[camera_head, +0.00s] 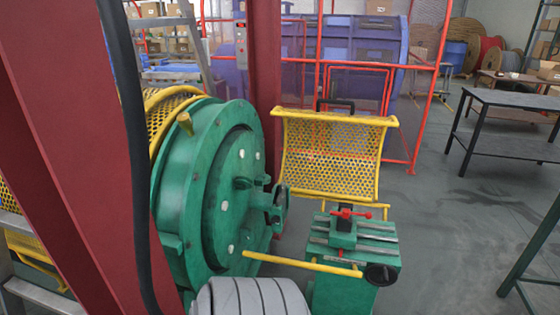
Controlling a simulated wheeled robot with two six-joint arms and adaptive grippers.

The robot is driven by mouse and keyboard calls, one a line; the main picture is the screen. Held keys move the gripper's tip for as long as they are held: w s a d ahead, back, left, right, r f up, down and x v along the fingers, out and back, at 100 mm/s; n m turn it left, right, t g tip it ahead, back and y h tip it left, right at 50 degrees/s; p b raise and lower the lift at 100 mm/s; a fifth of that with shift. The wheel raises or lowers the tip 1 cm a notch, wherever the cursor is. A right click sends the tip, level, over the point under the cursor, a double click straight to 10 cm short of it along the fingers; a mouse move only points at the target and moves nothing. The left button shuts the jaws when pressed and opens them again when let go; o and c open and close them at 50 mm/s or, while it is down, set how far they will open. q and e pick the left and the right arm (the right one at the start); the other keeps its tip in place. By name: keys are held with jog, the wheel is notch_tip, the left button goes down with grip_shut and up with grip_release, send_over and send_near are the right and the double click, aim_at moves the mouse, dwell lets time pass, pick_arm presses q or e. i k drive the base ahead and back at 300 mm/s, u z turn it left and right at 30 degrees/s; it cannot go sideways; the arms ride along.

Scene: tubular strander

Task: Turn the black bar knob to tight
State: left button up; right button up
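A dark round part (381,274) sits at the right front corner of a green machine stand (340,288); a flat dark strip crosses its face. It may be the black bar knob, but its setting is too small to read. A red handle (352,213) sits on top of the green block on the stand. A black bar-shaped handle (335,104) tops the yellow perforated guard (333,150) behind it. Neither of my grippers is in view.
A large green drum housing (205,200) stands left of the stand. A yellow rod (302,264) runs between them. Dark red columns (75,130) block the left side. Dark tables (510,110) stand at right; the grey floor (455,230) between is clear.

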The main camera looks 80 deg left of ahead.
aim_at(275, 219)
jog(key=u, duration=0.6)
jog(key=i, duration=0.85)
jog(key=u, duration=0.85)
